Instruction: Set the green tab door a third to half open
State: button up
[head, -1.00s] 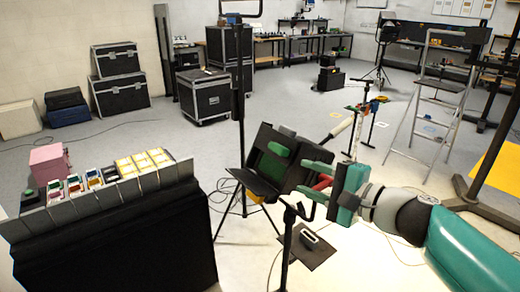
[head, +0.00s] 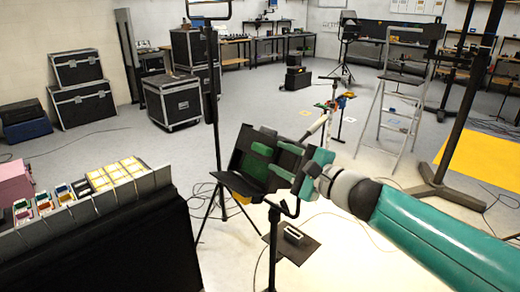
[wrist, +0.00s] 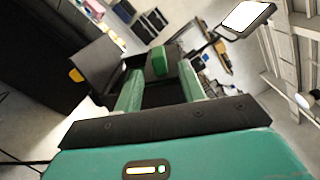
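The black box (head: 243,160) on a tripod stands in the middle of the head view, with a dark panel jutting out at its lower front. A green tab (head: 262,149) shows on its dark face. My gripper (head: 284,160) reaches in from the right, its fingers at the box and partly hidden among dark panels. In the wrist view my gripper (wrist: 160,88) is open, two green fingers spread apart. The green tab (wrist: 160,60) shows beyond and between them, with no clear contact. How far the door stands open cannot be told.
A black-draped table with a button panel (head: 100,180) stands at left. A dark pole (head: 213,110) rises just left of the box. A stepladder (head: 395,110) stands behind at right.

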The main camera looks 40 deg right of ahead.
aim_at(268, 153)
jog(key=w, duration=0.7)
jog(key=shift+a, duration=0.2)
grip_shut()
